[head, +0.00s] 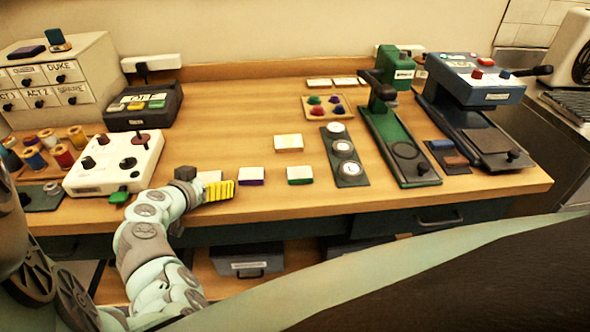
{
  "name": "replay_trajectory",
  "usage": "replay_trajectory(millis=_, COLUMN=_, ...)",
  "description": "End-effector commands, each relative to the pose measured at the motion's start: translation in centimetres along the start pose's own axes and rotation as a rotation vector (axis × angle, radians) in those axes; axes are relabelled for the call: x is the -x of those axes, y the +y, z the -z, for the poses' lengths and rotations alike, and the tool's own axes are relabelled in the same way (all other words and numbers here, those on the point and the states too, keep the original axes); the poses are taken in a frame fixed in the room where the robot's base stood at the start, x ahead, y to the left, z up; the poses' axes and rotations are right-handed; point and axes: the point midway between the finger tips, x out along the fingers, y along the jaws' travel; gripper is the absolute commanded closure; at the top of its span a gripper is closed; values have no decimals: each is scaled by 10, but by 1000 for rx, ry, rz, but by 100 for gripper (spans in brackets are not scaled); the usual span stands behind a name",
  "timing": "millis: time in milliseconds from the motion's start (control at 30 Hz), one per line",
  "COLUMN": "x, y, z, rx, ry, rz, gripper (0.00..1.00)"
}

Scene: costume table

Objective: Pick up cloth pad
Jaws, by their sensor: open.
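Several small flat pads with pale tops lie on the wooden table. One with a purple edge (252,176) and one with a green edge (300,176) lie right of my gripper (209,181). Another pale pad (288,143) lies farther back. A further pale pad (210,176) shows partly behind my gripper, which hides its near side. I cannot tell which one is the cloth pad. My gripper is open near the table's front edge, with a yellow ribbed finger on its right. I cannot tell whether it touches the pad behind it.
A white control box (116,162) with knobs and thread spools (47,138) stand left of my gripper. A dark strip with white discs (345,157), a green press (398,140) and a blue machine (474,82) stand to the right. The wooden tabletop (235,120) is clear behind the pads.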

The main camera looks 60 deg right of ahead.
Motion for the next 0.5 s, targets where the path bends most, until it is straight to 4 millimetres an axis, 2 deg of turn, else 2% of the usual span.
replay_trajectory(millis=33, x=0, y=1, z=0, rx=-1, ry=0, rz=-3, gripper=0)
replay_trajectory(millis=500, x=0, y=0, z=0, rx=0, ry=0, rz=-1, gripper=49)
